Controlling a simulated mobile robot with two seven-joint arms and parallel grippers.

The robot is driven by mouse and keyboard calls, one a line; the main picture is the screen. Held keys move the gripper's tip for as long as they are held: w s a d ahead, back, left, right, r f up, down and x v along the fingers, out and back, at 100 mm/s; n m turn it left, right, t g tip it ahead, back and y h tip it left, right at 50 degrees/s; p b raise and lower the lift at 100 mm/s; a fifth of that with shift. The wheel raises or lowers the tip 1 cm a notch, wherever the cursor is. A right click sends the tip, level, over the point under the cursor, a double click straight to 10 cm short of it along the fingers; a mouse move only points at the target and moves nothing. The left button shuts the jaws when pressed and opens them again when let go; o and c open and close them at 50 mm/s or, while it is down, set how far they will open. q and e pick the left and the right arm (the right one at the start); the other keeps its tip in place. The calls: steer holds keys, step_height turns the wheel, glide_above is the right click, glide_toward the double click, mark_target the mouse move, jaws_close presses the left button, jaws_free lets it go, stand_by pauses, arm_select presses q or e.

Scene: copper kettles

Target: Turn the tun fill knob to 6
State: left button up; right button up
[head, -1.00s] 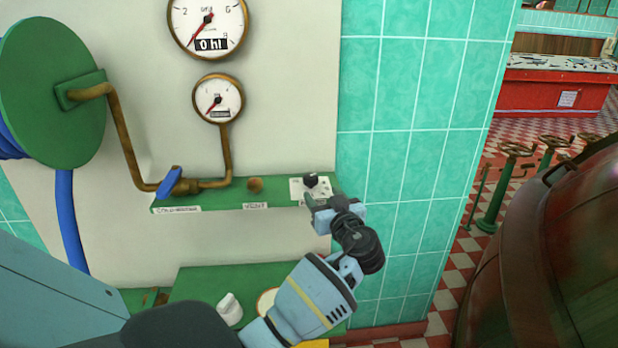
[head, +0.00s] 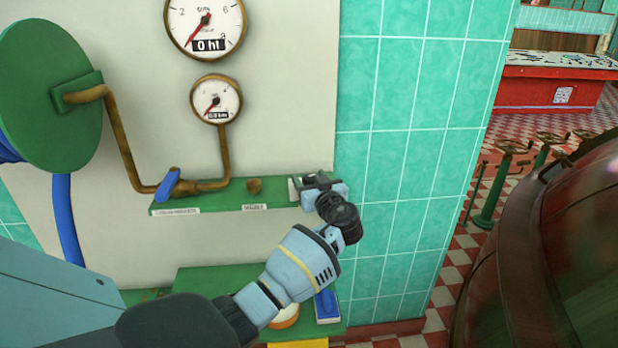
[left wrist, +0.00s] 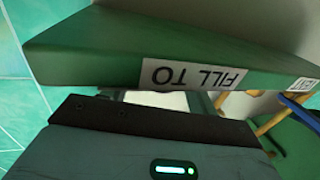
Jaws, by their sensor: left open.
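The fill knob's white dial plate (head: 293,189) shows as a sliver at the right end of the green shelf (head: 225,195) in the head view. My left gripper (head: 316,182) is at that end, in front of the plate, with its jaws open. It covers most or all of the black knob, so its pointer and number cannot be read. I cannot tell whether the fingers touch it. In the left wrist view the shelf's front edge carries an upside-down label, "FILL TO" (left wrist: 193,77), with the gripper body close below it. My right gripper is not in view.
Two gauges (head: 205,25) (head: 216,99) hang above the shelf. A blue-handled valve (head: 168,185) and a brass knob (head: 254,185) are to the left. Teal tiles (head: 400,150) stand to the right. A lower green ledge is partly hidden by my arm.

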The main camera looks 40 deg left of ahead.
arm_select(q)
steer(key=shift+w+a, duration=0.15)
steer(key=shift+a, duration=0.2)
steer(key=shift+c, duration=0.5)
steer(key=c, duration=0.9)
